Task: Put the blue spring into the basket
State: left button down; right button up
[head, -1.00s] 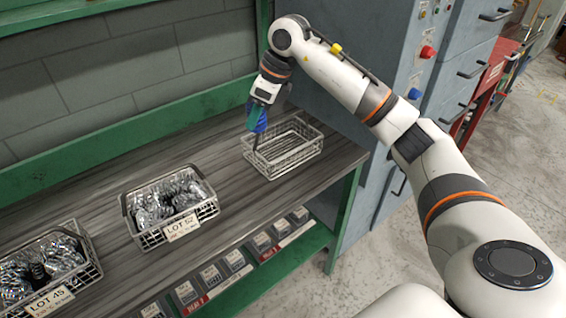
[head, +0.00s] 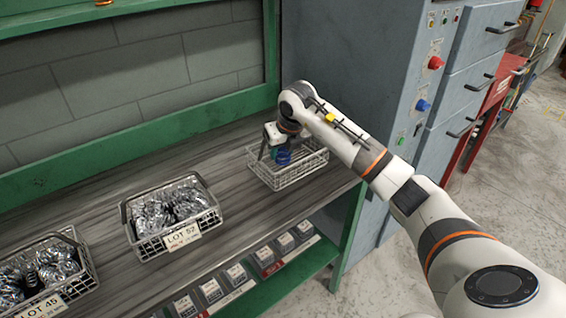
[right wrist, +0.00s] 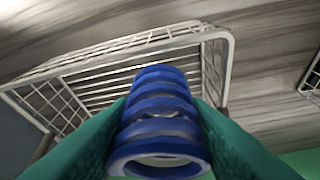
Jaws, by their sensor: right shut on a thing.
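The blue spring (head: 281,157) is between the green fingers of my right gripper (head: 274,146), which is shut on it. In the right wrist view the blue spring (right wrist: 160,125) fills the space between the two green fingers. The spring is over the white wire basket (head: 290,178) at the right end of the shelf. The basket (right wrist: 219,36) looks otherwise empty in the right wrist view. I cannot tell whether the spring touches its floor. My left gripper is not in view.
Two wire baskets of shiny packed springs, the LOT 52 basket (head: 147,247) and the LOT 45 basket (head: 88,278), stand to the left on the wooden shelf (head: 225,190). A grey cabinet (head: 340,60) stands behind on the right.

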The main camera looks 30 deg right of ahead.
aim_at(283, 163)
notch_tip(283, 163, down, 5)
dwell(0.4)
jog(key=shift+f, duration=0.3)
jog(key=o, duration=0.8)
jog(key=shift+o, duration=0.2)
jog(key=shift+r, duration=0.1)
jog(key=shift+r, duration=0.25)
jog(key=v, duration=1.2)
